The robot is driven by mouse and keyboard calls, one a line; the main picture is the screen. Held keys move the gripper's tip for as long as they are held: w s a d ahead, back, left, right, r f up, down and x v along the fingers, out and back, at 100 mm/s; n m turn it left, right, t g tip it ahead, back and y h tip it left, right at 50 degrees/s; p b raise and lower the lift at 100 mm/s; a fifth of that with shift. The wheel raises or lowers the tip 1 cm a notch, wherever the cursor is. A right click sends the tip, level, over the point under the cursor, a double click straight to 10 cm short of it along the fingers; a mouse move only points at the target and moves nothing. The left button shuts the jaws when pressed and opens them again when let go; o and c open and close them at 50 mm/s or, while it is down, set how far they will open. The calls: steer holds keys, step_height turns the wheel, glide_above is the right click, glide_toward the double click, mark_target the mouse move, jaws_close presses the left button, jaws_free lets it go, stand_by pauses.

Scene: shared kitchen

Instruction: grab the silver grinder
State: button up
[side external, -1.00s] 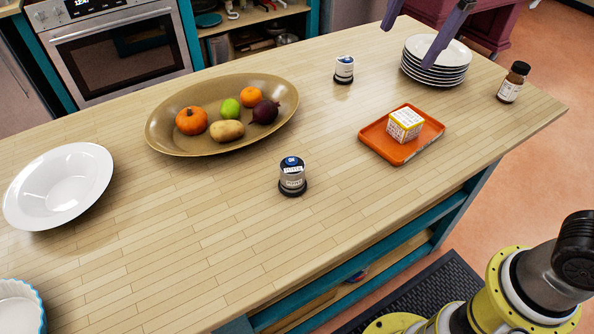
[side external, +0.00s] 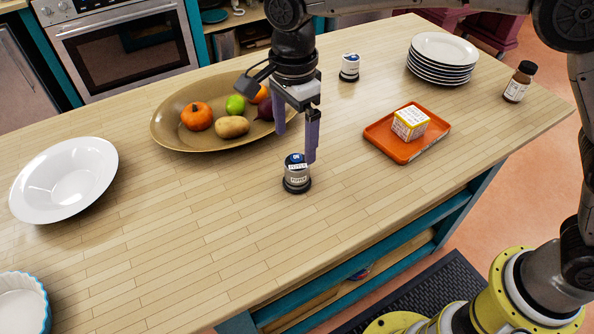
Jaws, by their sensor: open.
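A small silver grinder (side external: 297,178) with a dark blue top, a white label and a black base stands upright in the middle of the wooden counter. A similar small grinder (side external: 349,67), which looks whiter, stands farther back. My gripper (side external: 295,148) points down just over the nearer grinder, its two purple fingers apart and nothing held between them. The right fingertip is close by the grinder's top; I cannot tell whether it touches. The left fingertip appears higher and farther back.
A brown oval bowl (side external: 165,132) with fruit and vegetables lies behind my gripper. An orange tray (side external: 385,145) carrying a small box (side external: 410,122) is to the right. Stacked plates (side external: 443,48), a brown jar (side external: 518,82) and a white bowl (side external: 65,180) stand farther out.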

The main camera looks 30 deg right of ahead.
mark_target(296, 160)
steer(key=shift+s+d+f, duration=0.1)
steer(key=shift+f, duration=1.75)
steer(key=shift+s+f, duration=0.1)
steer(key=shift+f, duration=1.7)
jaws_close()
